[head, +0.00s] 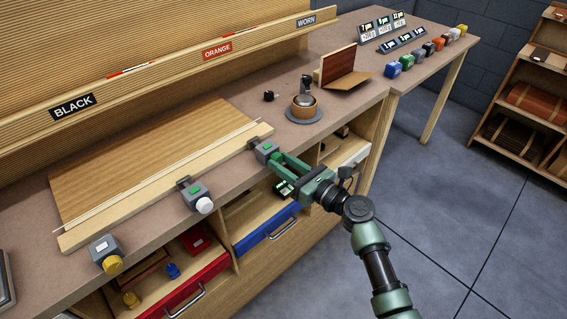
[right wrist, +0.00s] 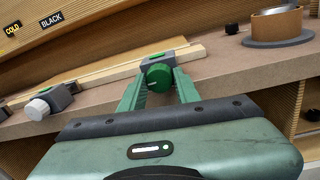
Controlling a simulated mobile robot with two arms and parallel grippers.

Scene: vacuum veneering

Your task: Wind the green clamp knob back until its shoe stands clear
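The green clamp knob (right wrist: 159,77) is on the front of a small grey clamp block (head: 266,149) at the right end of a pale wooden bar (head: 160,188). My right gripper (head: 275,162) reaches the clamp from the front. In the right wrist view its green fingers stand on either side of the knob, close to it. I cannot tell whether they press on it. The knob's front is hidden by the fingers in the head view. The shoe and any gap under it cannot be made out. My left gripper is not in view.
A round pot (head: 304,107) stands to the right. An open blue drawer (head: 270,236) is below the bench edge.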

